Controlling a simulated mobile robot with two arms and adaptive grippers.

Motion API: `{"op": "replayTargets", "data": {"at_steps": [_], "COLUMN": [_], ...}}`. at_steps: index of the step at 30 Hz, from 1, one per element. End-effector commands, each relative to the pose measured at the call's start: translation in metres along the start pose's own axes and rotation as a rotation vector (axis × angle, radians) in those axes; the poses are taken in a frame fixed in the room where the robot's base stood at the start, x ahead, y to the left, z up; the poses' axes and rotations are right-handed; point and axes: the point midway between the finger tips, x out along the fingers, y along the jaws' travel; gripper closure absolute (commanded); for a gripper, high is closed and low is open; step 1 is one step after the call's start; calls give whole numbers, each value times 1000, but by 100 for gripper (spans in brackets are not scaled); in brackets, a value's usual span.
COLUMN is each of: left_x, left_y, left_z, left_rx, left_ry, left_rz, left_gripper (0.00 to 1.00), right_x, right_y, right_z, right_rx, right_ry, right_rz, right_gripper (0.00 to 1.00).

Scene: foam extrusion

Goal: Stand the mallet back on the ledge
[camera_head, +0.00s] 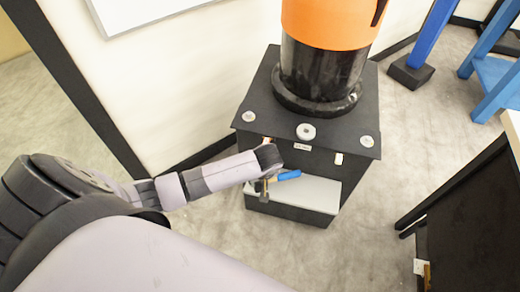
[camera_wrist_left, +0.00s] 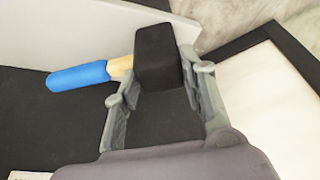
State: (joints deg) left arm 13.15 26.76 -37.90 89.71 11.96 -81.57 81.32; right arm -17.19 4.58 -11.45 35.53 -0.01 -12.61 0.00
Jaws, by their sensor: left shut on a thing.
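The mallet has a blue handle (camera_head: 286,176), a short wooden neck and a black block head (camera_wrist_left: 157,58). My left gripper (camera_head: 266,179) is shut on the head, with a finger on either side of it in the left wrist view (camera_wrist_left: 155,78). The handle lies about level and points right in the head view. The ledge (camera_head: 318,193) is a light grey shelf on the front of the black pedestal; the mallet is at its left part. I cannot tell whether the mallet touches the ledge. My right gripper is not in view.
The black pedestal (camera_head: 345,130) carries a black and orange column (camera_head: 325,60) close behind the ledge. A white wall (camera_head: 165,85) stands to the left. A dark cabinet (camera_head: 475,220) is at the right. Grey floor between them is clear.

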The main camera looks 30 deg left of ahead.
Motion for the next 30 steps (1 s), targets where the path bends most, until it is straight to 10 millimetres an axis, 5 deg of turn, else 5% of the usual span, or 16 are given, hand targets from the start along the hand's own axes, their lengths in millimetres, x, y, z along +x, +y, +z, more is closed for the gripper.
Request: {"op": "replayTargets", "data": {"at_steps": [4,5,15,25,30], "left_x": [5,5,4,3,-15], "left_y": [0,0,0,0,0], "left_z": [1,1,1,2,2], "left_rx": [0,0,0,1,1], "left_ry": [0,1,1,-1,0], "left_rz": [0,0,0,-1,2], "left_gripper": [100,62,39,39,39], "right_x": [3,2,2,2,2], "right_y": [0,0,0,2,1], "right_z": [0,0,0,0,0], "right_rx": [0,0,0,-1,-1], "right_ry": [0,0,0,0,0], "right_rz": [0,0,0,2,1], "right_gripper": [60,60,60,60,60]}}
